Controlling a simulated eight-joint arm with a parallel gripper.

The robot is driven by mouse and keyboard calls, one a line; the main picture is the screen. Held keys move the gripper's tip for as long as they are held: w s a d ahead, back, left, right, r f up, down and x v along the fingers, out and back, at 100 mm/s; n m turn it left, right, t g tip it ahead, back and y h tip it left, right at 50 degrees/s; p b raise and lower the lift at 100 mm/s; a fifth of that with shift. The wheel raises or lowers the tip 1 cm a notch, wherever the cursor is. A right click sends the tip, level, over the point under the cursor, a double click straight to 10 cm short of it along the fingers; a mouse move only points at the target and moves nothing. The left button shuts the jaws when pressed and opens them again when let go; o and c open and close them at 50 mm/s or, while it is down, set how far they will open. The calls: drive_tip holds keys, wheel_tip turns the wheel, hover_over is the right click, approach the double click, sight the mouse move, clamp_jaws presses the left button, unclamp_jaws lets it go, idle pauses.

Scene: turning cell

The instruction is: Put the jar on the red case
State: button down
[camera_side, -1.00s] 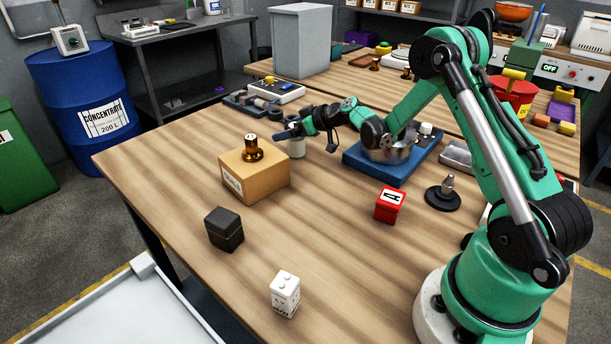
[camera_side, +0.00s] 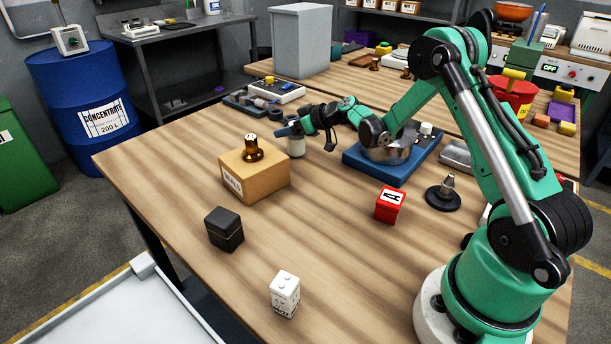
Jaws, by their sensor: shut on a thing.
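The jar (camera_side: 296,148) is a small whitish, see-through vessel with a grey-blue lid, behind the right corner of the cardboard box. My gripper (camera_side: 297,130) is shut on the jar at its lid and upper part. The jar is upright; I cannot tell whether its base touches the table or is just above it. The red case (camera_side: 388,207) is a small red box with a white label marked "A" on top. It stands on the table to the right of and nearer than the jar, with nothing on it.
A cardboard box (camera_side: 254,177) with an amber bottle (camera_side: 252,149) on it stands beside the jar. A blue device with a steel bowl (camera_side: 387,151) stands behind the red case. A black box (camera_side: 224,229) and a white block (camera_side: 285,293) stand in front. Bare table lies between jar and case.

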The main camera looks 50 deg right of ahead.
wheel_tip(320, 180, up, 18)
drive_tip(key=s+a+f+m+h, duration=0.3)
drive_tip(key=s+a+f+h, duration=0.15)
drive_tip(key=s+a, duration=1)
wheel_tip(320, 180, up, 10)
drive_tip(key=m+g+h, duration=1)
drive_tip(key=m+g, duration=0.4)
drive_tip(key=m, duration=0.5)
hover_over(397, 193)
wheel_tip(397, 193, down, 19)
